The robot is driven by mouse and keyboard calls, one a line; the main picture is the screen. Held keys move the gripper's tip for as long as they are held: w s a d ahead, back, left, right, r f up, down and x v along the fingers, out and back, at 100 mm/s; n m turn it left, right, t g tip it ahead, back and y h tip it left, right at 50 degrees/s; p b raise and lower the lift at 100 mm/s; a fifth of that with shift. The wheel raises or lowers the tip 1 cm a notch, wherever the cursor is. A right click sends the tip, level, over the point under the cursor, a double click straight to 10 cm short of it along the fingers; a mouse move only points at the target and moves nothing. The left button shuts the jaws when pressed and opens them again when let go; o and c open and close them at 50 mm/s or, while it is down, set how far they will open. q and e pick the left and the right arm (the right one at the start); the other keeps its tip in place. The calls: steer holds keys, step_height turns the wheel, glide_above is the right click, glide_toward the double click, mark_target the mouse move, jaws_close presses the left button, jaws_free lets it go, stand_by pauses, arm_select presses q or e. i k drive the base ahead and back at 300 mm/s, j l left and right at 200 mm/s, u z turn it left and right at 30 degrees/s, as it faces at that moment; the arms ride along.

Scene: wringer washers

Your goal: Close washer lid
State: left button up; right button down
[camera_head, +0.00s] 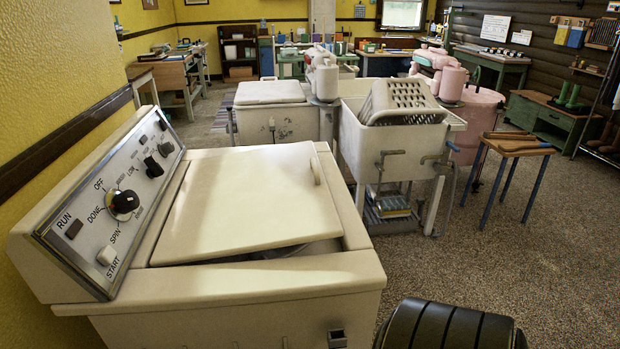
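The cream washer (240,290) stands close in front of me at the left, with its slanted control panel (110,205) along its left side. Its lid (245,195) lies almost flat over the top opening. A dark gap with part of the tub (285,252) shows under the lid's near edge, toward the right, so the lid looks slightly raised there. A small handle (316,171) is on the lid's right edge. Neither of my grippers is in view.
A white utility sink (390,150) with a ribbed basket stands behind the washer to the right. Another white washer (270,115) stands behind. A small wooden table (516,146) is at the right. Open carpet lies right of the washer.

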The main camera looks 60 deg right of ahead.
mark_target(247, 202)
steer(key=i+z, duration=0.2)
steer(key=z, duration=0.2)
steer(key=i+j+z, duration=0.15)
steer(key=z, duration=0.25)
steer(key=i+j+z, duration=0.15)
steer(key=z, duration=0.25)
